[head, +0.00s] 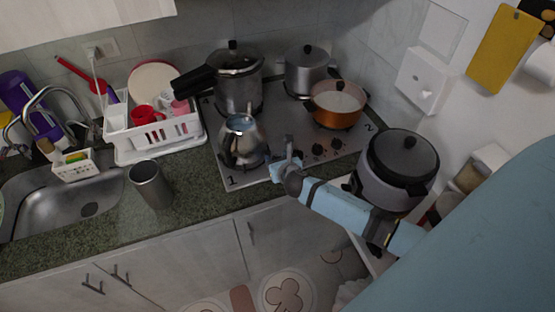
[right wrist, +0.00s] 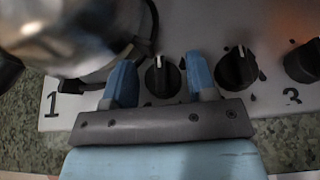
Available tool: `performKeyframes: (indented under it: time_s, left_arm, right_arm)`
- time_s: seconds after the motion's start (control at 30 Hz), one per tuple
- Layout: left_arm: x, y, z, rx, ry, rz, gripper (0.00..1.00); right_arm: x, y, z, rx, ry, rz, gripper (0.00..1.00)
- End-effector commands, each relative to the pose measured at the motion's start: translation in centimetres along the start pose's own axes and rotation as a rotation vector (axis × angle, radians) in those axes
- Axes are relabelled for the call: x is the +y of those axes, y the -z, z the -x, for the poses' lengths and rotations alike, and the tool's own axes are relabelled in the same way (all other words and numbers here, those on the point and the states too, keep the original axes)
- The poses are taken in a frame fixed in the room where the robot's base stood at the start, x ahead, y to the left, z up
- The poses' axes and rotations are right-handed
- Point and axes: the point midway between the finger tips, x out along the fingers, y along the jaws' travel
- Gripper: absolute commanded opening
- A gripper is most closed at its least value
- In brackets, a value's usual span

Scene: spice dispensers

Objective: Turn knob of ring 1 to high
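The stove plate (head: 262,172) carries a row of black knobs along its front edge. In the right wrist view, the leftmost visible knob (right wrist: 163,76), nearest the printed "1" (right wrist: 52,103), has a white mark pointing about straight up. My right gripper (head: 289,160) is over the front of the stove. Its blue fingers (right wrist: 160,63) are open, one on each side of that knob, with gaps visible; I cannot tell whether they touch it. In the head view the gripper hides this knob. A metal kettle (head: 243,142) stands on the front-left ring, by the "1". My left gripper is out of view.
A second knob (right wrist: 236,68) is just right of my right finger. An orange pot (head: 337,104), a pressure cooker (head: 238,82) and a grey pot (head: 306,70) stand on the stove. A rice cooker (head: 399,168) stands right, close to my right arm. A cup (head: 151,184) stands left.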

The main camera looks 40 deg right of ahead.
Motion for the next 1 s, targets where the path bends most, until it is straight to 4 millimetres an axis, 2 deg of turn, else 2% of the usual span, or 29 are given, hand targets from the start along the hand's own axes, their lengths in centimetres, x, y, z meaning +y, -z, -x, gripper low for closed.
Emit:
performKeyframes:
  time_s: [0.03,0.13,0.37,0.7,1.0]
  left_arm:
    - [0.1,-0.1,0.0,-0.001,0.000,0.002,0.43]
    - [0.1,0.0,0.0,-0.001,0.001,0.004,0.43]
    - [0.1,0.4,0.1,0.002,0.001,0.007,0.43]
    - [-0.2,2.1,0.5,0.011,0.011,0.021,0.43]
    - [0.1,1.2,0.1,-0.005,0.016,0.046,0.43]
  right_arm:
    - [0.0,0.0,0.0,0.000,0.000,0.000,0.41]
    - [0.0,0.0,0.0,0.000,0.000,0.000,0.18]
    - [0.2,0.0,0.0,0.003,0.057,-0.025,0.18]
    - [0.5,-0.1,-0.1,0.003,0.407,-0.170,0.18]
    - [0.4,0.1,-0.1,0.001,0.464,-0.192,0.18]
